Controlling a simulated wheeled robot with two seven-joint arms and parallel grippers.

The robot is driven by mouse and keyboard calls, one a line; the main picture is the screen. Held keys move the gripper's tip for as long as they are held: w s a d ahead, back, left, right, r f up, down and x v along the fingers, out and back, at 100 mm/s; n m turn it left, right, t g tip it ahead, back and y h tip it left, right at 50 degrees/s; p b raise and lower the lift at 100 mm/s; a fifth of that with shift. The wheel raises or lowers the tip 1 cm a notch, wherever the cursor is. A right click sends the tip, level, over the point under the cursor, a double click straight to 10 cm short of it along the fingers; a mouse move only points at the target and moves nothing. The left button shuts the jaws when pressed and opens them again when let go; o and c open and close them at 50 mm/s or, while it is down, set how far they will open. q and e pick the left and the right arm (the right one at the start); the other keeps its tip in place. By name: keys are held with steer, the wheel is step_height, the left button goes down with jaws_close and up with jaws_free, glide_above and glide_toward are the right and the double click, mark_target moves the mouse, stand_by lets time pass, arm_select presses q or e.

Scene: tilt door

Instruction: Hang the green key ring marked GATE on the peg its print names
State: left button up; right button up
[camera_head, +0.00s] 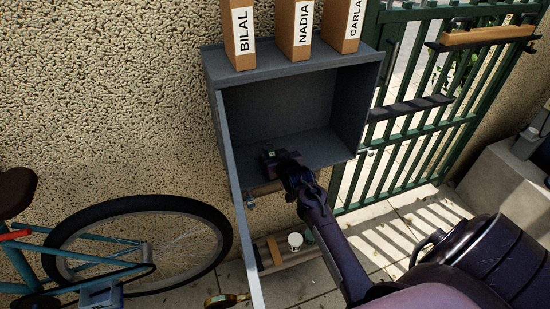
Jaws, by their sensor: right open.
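My right gripper (272,160) reaches from the lower right into the open grey cabinet (275,103) on the wall, low over its floor. It is open. No GATE print is readable, and I cannot make out a named peg. The gripper and forearm hide part of the cabinet floor and front edge. My left gripper is not in view.
Boxes marked BILAL (236,38), NADIA (295,30) and CARLA (342,25) stand on the cabinet. Its open door (236,190) juts forward on the left. A bicycle (140,205) stands left, a green gate (415,125) right.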

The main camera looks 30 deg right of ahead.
steer(key=c, duration=1.1)
steer(key=shift+o, duration=0.2)
steer(key=shift+r+p, duration=2.45)
steer(key=shift+r, duration=0.05)
